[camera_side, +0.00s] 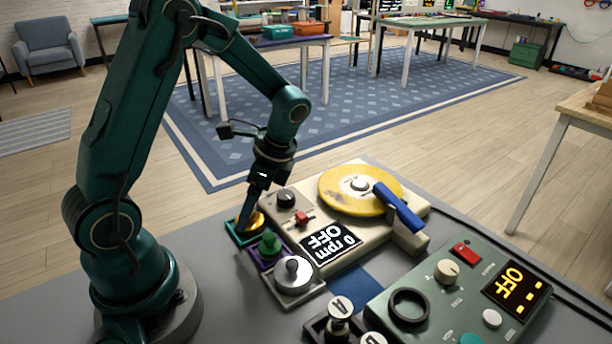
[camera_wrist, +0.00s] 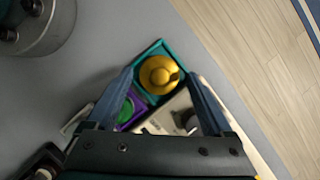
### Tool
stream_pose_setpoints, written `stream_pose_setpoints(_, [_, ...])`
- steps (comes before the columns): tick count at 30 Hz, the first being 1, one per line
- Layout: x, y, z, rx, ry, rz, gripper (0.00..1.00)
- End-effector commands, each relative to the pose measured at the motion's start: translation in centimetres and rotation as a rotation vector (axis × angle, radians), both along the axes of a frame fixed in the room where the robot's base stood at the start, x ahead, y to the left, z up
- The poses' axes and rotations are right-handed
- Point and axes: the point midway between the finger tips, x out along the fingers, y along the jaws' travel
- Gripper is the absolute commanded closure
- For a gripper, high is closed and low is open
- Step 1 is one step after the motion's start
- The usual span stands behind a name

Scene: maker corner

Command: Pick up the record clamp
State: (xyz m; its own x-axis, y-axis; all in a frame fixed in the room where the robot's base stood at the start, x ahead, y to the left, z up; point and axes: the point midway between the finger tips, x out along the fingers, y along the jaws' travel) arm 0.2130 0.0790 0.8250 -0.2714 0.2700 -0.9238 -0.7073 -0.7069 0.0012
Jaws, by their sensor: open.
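A gold, dome-shaped piece with a small top knob (camera_wrist: 158,74) sits in a teal square tray (camera_wrist: 139,62). Beside it a green knobbed piece (camera_side: 269,245) sits in a purple tray (camera_side: 256,259), and a silver disc with an upright knob (camera_side: 294,276) sits in a pale tray. Which of these is the record clamp is not marked. My gripper (camera_side: 245,217) points down at the teal tray and partly hides the gold piece in the side view. In the wrist view my open gripper (camera_wrist: 157,76) has its fingers on either side of the gold piece, with nothing clearly held.
A cream turntable (camera_side: 366,247) with a yellow record (camera_side: 340,193), blue arm (camera_side: 398,207) and "0 rpm OFF" display (camera_side: 331,243) stands right of the trays. A green control box (camera_side: 463,292) reading "OFF" is at front right. Grey tabletop (camera_side: 225,300) is bare in front of the trays.

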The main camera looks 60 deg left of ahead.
Motion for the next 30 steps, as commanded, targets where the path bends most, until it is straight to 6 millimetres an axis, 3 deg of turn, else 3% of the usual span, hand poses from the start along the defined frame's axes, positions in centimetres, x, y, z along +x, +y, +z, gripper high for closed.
stream_pose_setpoints(6, [-0.6, 0.5, -1.8, -0.001, 0.002, 0.002, 0.14])
stream_pose_setpoints(14, [-0.6, 0.6, -2.0, 0.000, -0.002, 0.001, 0.14])
stream_pose_setpoints(17, [-0.6, 0.6, -1.9, 0.000, -0.002, 0.001, 0.45])
stream_pose_setpoints(21, [-0.6, 0.6, -1.9, 0.000, -0.001, 0.001, 0.99])
stream_pose_setpoints(30, [-0.6, 0.6, -1.8, 0.000, -0.002, 0.001, 1.00])
